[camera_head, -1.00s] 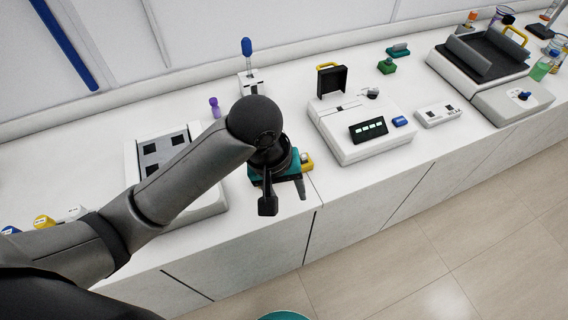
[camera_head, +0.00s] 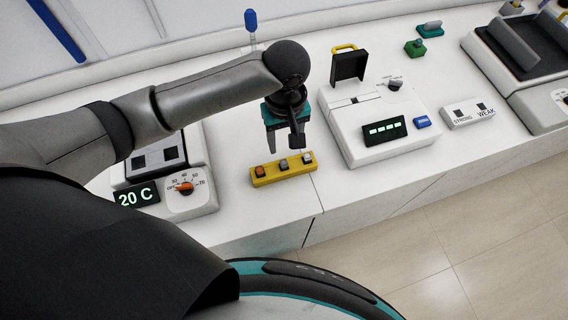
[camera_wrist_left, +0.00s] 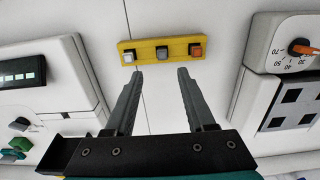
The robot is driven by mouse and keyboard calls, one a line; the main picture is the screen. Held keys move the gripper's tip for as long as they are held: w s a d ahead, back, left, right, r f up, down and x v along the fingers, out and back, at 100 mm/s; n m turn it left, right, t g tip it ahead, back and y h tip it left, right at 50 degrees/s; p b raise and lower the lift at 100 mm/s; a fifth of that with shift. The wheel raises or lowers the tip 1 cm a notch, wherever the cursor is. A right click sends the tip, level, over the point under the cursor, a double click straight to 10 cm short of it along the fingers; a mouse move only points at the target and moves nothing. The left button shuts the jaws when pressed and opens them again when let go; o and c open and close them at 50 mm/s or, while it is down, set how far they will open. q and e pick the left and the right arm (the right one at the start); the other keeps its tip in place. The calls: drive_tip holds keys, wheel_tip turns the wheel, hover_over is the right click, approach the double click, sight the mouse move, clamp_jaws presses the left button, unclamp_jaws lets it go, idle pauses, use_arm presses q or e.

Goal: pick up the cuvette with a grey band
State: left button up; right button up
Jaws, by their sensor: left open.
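A yellow rack (camera_head: 272,178) lies on the white bench and holds three small cuvettes in a row. The one with a grey band (camera_head: 284,164) is in the middle. It also shows in the left wrist view (camera_wrist_left: 162,53), between an orange-topped one (camera_wrist_left: 196,50) and a whitish one (camera_wrist_left: 128,57). My left gripper (camera_head: 284,148) is open and empty, pointing down just behind the rack in the head view. In the left wrist view its two fingers (camera_wrist_left: 158,75) are spread, with the grey-banded cuvette beyond and between their tips. My right gripper is not in view.
A heater with a 20 C display (camera_head: 137,197) and dial stands left of the rack. A white instrument with an open black lid (camera_head: 375,130) stands to the right. The bench's front edge runs close in front of the rack.

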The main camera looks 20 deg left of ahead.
sight(284, 162)
use_arm(q)
wheel_tip(284, 162, down, 2)
drive_tip(key=shift+f, duration=0.65)
drive_tip(key=f, duration=0.3)
drive_tip(key=shift+s+a+f+b, duration=0.1)
drive_tip(key=shift+s+f+b, duration=0.2)
drive_tip(key=shift+s, duration=0.05)
drive_tip(key=shift+f, duration=0.35)
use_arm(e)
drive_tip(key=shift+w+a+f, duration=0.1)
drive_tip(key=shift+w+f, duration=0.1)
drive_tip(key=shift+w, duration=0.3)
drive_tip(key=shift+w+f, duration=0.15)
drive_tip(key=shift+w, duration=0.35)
use_arm(q)
clamp_jaws()
